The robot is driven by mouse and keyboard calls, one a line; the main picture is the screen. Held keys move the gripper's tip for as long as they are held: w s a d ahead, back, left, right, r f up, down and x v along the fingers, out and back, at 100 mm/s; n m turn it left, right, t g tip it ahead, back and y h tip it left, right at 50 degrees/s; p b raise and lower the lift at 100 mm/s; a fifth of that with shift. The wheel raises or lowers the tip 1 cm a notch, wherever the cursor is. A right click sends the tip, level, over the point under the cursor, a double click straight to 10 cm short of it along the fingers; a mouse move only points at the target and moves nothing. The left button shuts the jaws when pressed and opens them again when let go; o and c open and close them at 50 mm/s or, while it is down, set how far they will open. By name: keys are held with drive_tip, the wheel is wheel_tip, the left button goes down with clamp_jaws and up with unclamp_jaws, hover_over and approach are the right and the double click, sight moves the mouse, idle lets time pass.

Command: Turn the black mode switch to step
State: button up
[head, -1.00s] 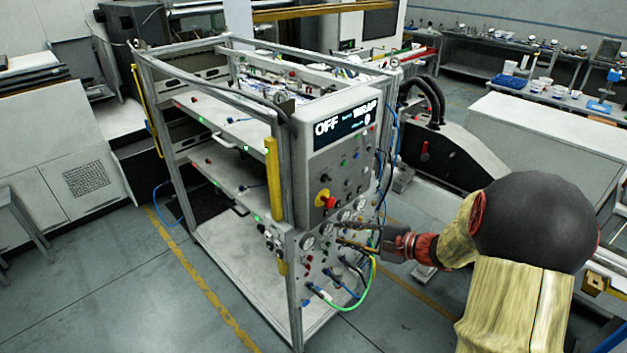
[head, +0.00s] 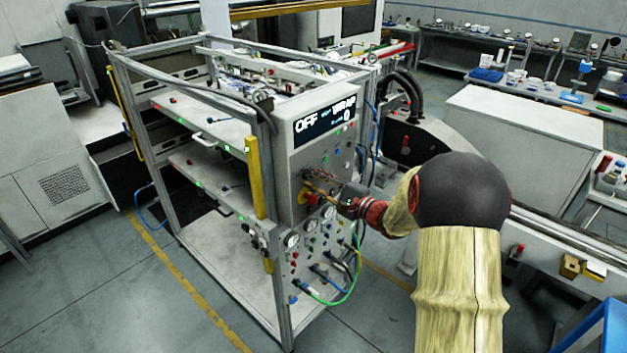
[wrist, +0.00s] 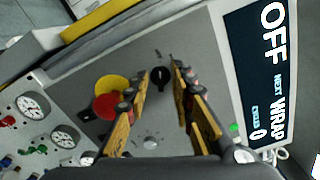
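The black mode switch (wrist: 160,78) is a round dark knob on the grey control panel (wrist: 195,50), with small marks around it that are too small to read. My gripper (wrist: 162,72) is open, with its wooden-looking fingers pointing at the panel. In the wrist view the fingertips lie to either side of the switch; I cannot tell whether they touch it. In the head view my gripper (head: 310,180) is in front of the panel and hides the switch. The display (wrist: 265,75) reads OFF, with NEXT WRAP and a 0 below.
A red and yellow emergency-stop button (wrist: 112,97) sits beside the left finger. A small light knob (wrist: 151,142) and a green light (wrist: 234,127) are on the same panel. Gauges (wrist: 33,104) and hoses (head: 340,290) are on the lower panel.

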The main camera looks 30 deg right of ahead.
drive_tip(key=shift+w+a, duration=0.1)
drive_tip(key=shift+w, duration=0.1)
drive_tip(key=shift+c, duration=0.7)
drive_tip(key=c, duration=0.4)
clamp_jaws()
